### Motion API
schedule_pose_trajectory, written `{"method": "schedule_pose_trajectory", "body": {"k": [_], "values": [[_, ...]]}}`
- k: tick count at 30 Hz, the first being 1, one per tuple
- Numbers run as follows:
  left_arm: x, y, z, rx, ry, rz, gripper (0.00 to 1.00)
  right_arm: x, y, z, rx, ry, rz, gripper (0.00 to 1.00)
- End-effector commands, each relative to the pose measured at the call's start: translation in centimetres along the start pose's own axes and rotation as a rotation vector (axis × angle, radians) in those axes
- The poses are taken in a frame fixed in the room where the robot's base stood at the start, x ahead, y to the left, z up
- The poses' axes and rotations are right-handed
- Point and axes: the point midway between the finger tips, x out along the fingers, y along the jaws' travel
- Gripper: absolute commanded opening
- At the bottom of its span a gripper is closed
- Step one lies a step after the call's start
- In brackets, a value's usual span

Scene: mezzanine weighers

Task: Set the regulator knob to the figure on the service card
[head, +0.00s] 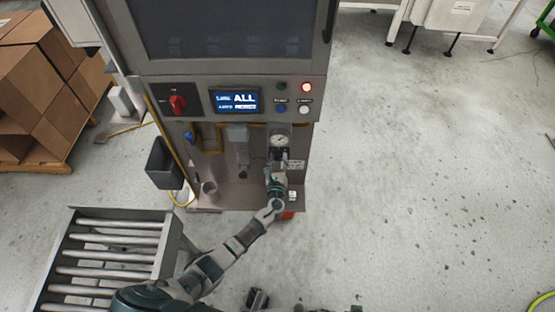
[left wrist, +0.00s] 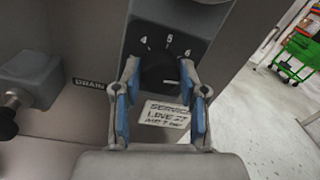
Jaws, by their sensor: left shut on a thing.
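The regulator knob (left wrist: 160,72) is dark and round, under a grey housing with a scale showing 4, 5 and 6. My left gripper (head: 277,180) reaches the regulator from below, and in the left wrist view its blue-padded fingers (left wrist: 160,78) are shut on the knob's two sides. The knob's pointer is too dark to read. The white service card (left wrist: 165,114) is behind the fingers; "SERVICE" and "LINE" show, but its lower text is partly hidden and unclear. The card also shows in the head view (head: 295,164). A round gauge (head: 279,140) sits above the knob.
The cabinet carries a lit screen (head: 235,101), a red rotary switch (head: 178,103) and several buttons. A grey bin (head: 163,163) hangs at its left. A roller conveyor (head: 110,254) stands at the lower left. Floor (head: 410,180) to the right is clear.

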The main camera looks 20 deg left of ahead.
Motion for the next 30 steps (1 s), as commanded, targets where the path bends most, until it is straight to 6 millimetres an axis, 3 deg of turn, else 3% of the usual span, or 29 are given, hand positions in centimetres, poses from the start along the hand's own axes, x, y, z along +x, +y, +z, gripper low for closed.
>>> {"method": "schedule_pose_trajectory", "body": {"k": [9,23,24,26,30], "values": [[-0.4,0.1,-0.9,0.094,0.022,-0.001,0.07,1.8,-0.1,0.6,-0.002,-0.005,-0.001,1.00],[-0.4,0.2,-1.0,0.106,0.023,0.000,0.07,2.1,-0.1,0.8,-0.002,-0.006,-0.001,1.00],[-0.4,0.2,-1.0,0.106,0.023,0.001,0.49,2.1,-0.1,0.8,-0.002,-0.006,-0.001,1.00],[-0.3,0.2,-0.9,0.105,0.021,0.001,0.64,2.1,-0.1,0.8,-0.002,-0.006,-0.002,1.00],[-0.3,0.1,-0.5,0.104,0.015,0.001,0.67,2.1,-0.1,0.8,-0.002,-0.006,-0.002,1.00]]}}
